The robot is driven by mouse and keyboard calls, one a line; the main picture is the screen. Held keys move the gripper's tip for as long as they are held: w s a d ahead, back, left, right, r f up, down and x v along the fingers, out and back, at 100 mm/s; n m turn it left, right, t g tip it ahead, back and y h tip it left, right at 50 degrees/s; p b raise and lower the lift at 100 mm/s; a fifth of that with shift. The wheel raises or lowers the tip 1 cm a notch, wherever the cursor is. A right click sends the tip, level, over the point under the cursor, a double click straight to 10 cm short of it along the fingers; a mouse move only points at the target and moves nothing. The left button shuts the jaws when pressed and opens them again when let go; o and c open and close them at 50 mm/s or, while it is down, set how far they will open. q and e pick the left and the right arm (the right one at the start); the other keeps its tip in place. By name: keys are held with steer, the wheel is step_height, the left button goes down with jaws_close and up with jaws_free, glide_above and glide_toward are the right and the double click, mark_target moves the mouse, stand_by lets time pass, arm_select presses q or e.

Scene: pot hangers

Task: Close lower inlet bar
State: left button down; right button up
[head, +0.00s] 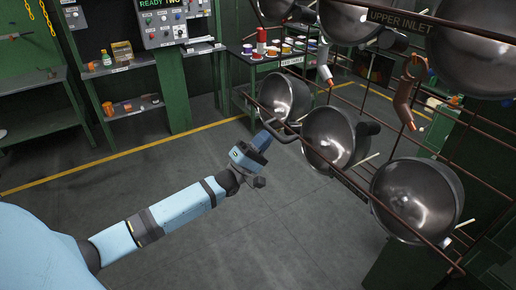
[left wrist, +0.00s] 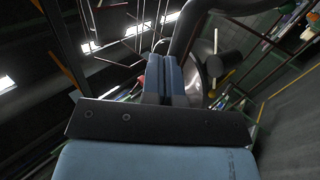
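The lower rack's front bar (head: 350,186) runs diagonally past a row of metal bowls at the right of the head view. A dark curved handle (head: 284,136) stands out near the first lower bowls. My left gripper (head: 264,137) is beside this handle, at its left end. In the left wrist view, the two blue fingers (left wrist: 164,80) lie together, with nothing seen between them. The dark curved tube (left wrist: 186,36) passes close to the right of the fingertips; I cannot tell whether they touch. My right gripper is not in view.
Lower bowls (head: 333,138) hang close to my left gripper. An upper rail labelled UPPER INLET (head: 398,20) carries more bowls. A shelf cart (head: 275,62) with small items stands behind. The grey floor (head: 215,245) is clear in front.

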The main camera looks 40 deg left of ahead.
mark_target(270, 130)
arm_select(q)
steer(key=shift+s+r+x, duration=0.1)
steer(key=shift+x, duration=0.65)
steer(key=shift+s+r+x, duration=0.1)
steer(key=shift+r+x, duration=0.05)
steer(key=shift+x, duration=0.6)
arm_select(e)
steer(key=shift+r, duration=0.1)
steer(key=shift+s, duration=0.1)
arm_select(q)
steer(key=shift+f, duration=0.1)
